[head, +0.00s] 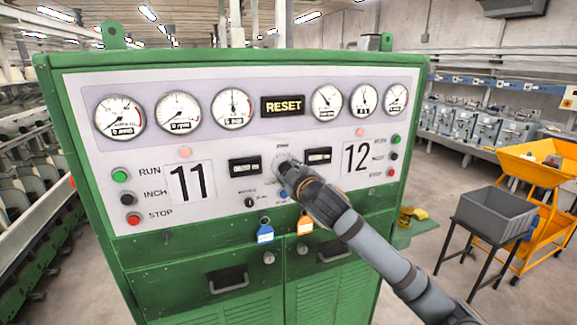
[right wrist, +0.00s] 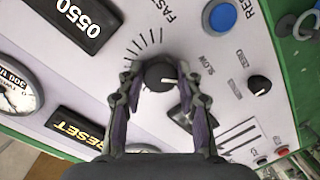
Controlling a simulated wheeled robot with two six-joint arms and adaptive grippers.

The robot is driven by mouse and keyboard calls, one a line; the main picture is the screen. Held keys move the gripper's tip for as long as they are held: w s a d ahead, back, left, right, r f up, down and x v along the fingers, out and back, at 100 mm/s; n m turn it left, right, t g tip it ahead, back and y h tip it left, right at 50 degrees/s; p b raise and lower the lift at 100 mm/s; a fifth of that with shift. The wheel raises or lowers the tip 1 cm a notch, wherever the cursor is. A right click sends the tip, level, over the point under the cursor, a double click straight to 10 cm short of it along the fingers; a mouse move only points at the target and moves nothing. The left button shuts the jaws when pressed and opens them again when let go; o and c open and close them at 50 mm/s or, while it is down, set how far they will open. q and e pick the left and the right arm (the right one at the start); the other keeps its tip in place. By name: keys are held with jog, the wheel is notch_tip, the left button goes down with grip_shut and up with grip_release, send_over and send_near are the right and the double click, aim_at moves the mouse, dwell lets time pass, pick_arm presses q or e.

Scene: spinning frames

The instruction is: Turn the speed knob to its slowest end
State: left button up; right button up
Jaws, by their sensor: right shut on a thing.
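The speed knob (right wrist: 158,74) is a round black knob with a white pointer line, on the pale panel in the right wrist view. Its pointer lies toward the right of that picture, away from the fan of scale ticks. The words FAST and SLOW are printed near it. My right gripper (right wrist: 160,90) is shut on the knob, one finger on each side. In the head view my right gripper (head: 289,172) reaches the panel's middle and hides most of the knob; part of the dial scale shows above it. My left gripper is not in view.
The green cabinet (head: 180,248) carries several gauges, a lit RESET display (head: 283,106) and buttons. A blue button (right wrist: 222,16) and a small black knob (right wrist: 259,85) sit near the speed knob. A grey bin (head: 495,211) on a stand and a yellow cart (head: 528,172) stand at right.

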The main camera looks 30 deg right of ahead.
jog(key=shift+r+n+p, duration=0.15)
jog(key=shift+n+p, duration=0.15)
jog(key=shift+n, duration=0.2)
dwell(0.3)
jog(key=o, duration=1.2)
jog(key=shift+c, duration=0.2)
